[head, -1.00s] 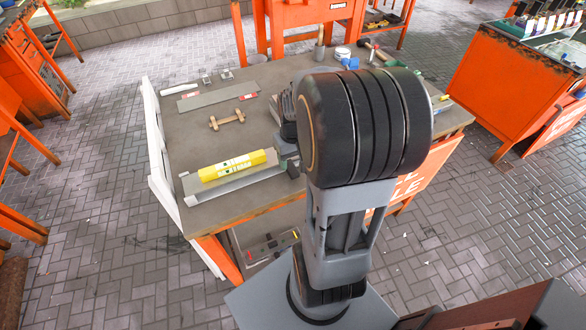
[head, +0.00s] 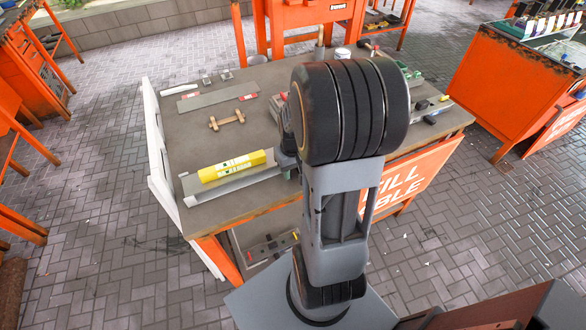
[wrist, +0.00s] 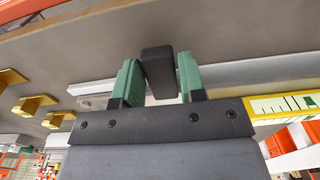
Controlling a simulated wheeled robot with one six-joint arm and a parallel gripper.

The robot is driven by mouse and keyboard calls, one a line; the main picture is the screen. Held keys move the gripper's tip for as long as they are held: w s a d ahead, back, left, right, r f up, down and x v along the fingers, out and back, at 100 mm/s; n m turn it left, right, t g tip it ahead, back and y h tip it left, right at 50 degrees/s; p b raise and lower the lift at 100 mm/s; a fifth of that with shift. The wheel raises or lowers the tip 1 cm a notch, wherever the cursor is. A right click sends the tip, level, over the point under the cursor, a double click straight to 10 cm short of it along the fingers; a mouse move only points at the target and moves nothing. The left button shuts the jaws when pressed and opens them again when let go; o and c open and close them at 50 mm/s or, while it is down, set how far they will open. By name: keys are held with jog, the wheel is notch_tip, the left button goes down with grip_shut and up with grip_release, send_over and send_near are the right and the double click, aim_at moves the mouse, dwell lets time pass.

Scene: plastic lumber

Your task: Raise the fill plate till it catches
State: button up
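My gripper (wrist: 158,82) shows in the wrist view with two green-padded fingers spread apart. A dark block (wrist: 158,68), like a handle, stands between the fingertips, with a small gap at the left finger; firm contact does not show. Beyond it runs a long grey rail or plate (wrist: 240,70). In the head view a grey plate or tray (head: 240,180) lies under a yellow block (head: 232,166) at the table's near left. I cannot tell for sure which part is the fill plate. My arm hides the gripper and the plate's right end in the head view.
The worktable (head: 190,130) carries a wooden-looking handle piece (head: 227,120), a flat grey strip (head: 215,97) and small tools (head: 425,105) at the right. A white panel (head: 160,150) stands along its left edge. The yellow block (wrist: 285,104) borders the gripper at right.

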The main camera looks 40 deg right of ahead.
grip_shut()
jog(key=shift+r, duration=0.1)
jog(key=r+p, duration=0.4)
jog(key=r, duration=0.1)
jog(key=a+r+p, duration=0.1)
jog(key=r, duration=0.1)
jog(key=shift+w+r+p, duration=0.15)
jog(key=shift+r+p, duration=0.15)
jog(key=shift+p, duration=0.1)
jog(key=shift+a+r, duration=0.2)
jog(key=shift+r, duration=0.15)
jog(key=shift+f, duration=0.15)
